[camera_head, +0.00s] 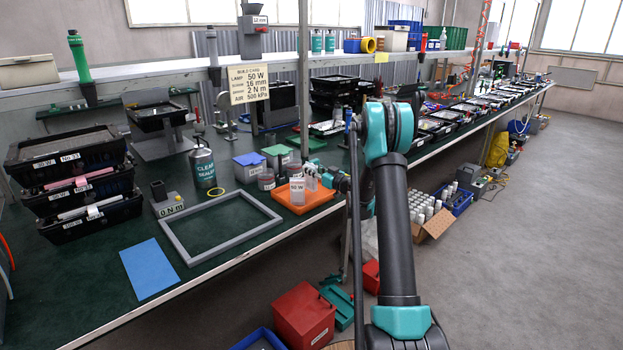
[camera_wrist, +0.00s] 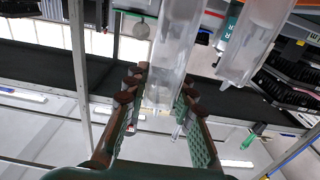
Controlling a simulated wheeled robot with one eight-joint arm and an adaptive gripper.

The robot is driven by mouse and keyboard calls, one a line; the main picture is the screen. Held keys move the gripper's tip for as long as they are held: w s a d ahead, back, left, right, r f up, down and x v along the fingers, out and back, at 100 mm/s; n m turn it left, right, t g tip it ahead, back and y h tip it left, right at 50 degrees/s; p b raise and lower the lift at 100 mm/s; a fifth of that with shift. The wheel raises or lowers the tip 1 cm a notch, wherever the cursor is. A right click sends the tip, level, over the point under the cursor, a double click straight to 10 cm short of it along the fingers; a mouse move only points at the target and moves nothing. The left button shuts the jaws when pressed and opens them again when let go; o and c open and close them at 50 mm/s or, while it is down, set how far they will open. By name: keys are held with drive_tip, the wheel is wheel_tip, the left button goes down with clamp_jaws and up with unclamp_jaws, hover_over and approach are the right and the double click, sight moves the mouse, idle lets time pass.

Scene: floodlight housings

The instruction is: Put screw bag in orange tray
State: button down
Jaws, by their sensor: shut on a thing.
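The orange tray (camera_head: 314,202) sits on the green bench in the head view, near the front edge. A clear bag with a "50 W" label (camera_head: 297,192) stands upright at the tray. My gripper (camera_head: 322,175) is over the right part of the tray. In the wrist view my gripper (camera_wrist: 160,92) is shut on a clear screw bag (camera_wrist: 172,50), which runs up between the fingers. A second clear bag (camera_wrist: 252,40) is beside it, apart from the fingers. The held bag's contents are not clear, and I cannot tell whether it touches the tray.
A grey frame (camera_head: 176,243) and a blue sheet (camera_head: 148,268) lie left of the tray. A sealer bottle (camera_head: 203,166) is further left. A metal post (camera_head: 304,80) rises behind the tray.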

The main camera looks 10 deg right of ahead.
sight(316, 179)
drive_tip(key=shift+f, duration=1.9)
drive_tip(key=shift+f, duration=0.1)
drive_tip(key=c, duration=1.5)
unclamp_jaws()
drive_tip(key=shift+c, duration=0.2)
